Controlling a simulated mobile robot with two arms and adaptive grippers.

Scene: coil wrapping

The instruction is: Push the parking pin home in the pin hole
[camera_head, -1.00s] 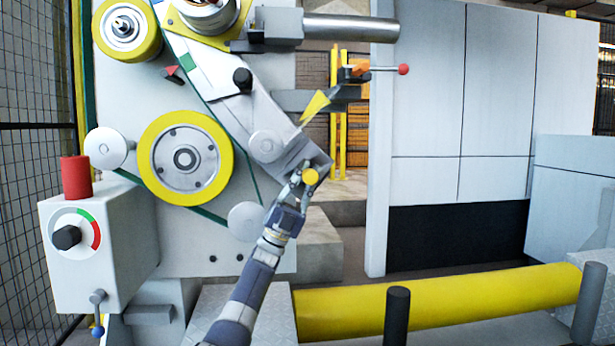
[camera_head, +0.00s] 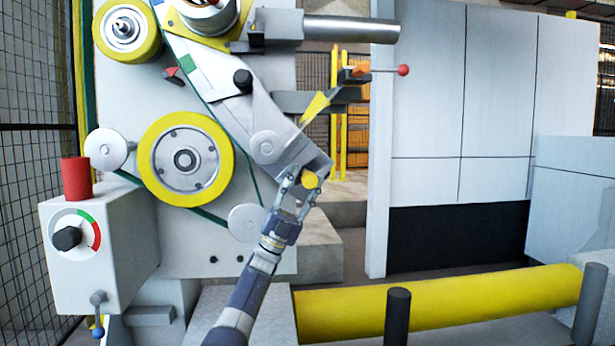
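The parking pin, seen as a round yellow head (camera_head: 310,180), sits at the lower end of the slanted grey arm (camera_head: 283,152) on the machine. Its shaft and the pin hole are hidden, so I cannot tell how deep it sits. My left gripper (camera_head: 302,190) is just below and left of the yellow head, its two fingers spread apart with their tips close to it. I cannot tell whether a tip touches the head. The gripper looks open and empty. My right gripper is not in view.
A yellow pointed piece (camera_head: 314,106) and a red-knobbed lever (camera_head: 403,70) are above right of the pin. A control box (camera_head: 120,240) stands left. A yellow horizontal roller (camera_head: 440,302) and dark posts lie in front. A grey step (camera_head: 322,255) is behind the gripper.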

